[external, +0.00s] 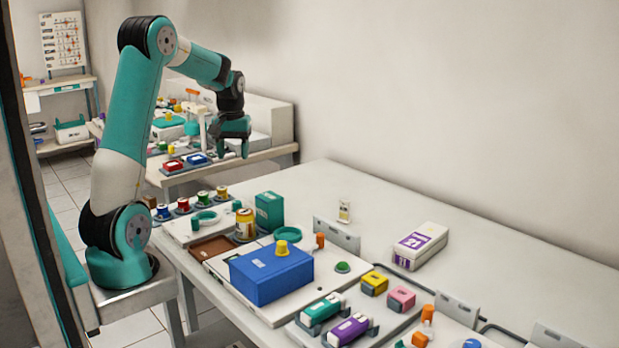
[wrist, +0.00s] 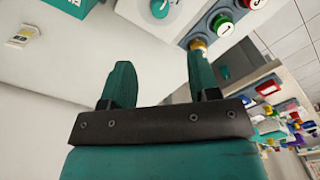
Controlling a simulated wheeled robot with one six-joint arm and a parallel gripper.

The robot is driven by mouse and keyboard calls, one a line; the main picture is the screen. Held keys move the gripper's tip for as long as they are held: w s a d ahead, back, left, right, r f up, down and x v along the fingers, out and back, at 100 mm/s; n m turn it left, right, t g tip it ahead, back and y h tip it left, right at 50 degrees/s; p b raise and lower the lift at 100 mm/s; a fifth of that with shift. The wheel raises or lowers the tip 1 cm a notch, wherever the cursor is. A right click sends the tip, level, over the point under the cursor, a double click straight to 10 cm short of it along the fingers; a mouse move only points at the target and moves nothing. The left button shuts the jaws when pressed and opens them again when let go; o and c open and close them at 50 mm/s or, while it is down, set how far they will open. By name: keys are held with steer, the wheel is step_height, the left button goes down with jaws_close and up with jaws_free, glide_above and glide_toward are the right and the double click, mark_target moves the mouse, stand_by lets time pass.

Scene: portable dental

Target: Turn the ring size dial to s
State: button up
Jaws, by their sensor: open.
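A round teal dial with a pale face (wrist: 160,8) is cut off by the top edge of the wrist view. A matching teal ring (external: 204,219) lies on the white panel at the near left of the table in the external view. I take this as the ring size dial, but no size letters are readable. My gripper (external: 233,148) hangs in the air beyond that panel, apart from the dial. In the wrist view my gripper (wrist: 160,72) has its fingers spread with nothing between them, and the dial is past the fingertips.
Several coloured knobs (external: 183,205) line the panel's edge beside the ring. A yellow-labelled jar (external: 245,222), a green box (external: 269,210) and a large blue box (external: 272,273) stand nearby. The table's back by the wall is mostly clear. Another cluttered table (external: 285,150) stands behind.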

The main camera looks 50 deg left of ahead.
mark_target(237, 202)
step_height(237, 202, down, 14)
steer(key=shift+f+b, duration=0.25)
steer(key=shift+b, duration=0.45)
steer(key=c, duration=0.9)
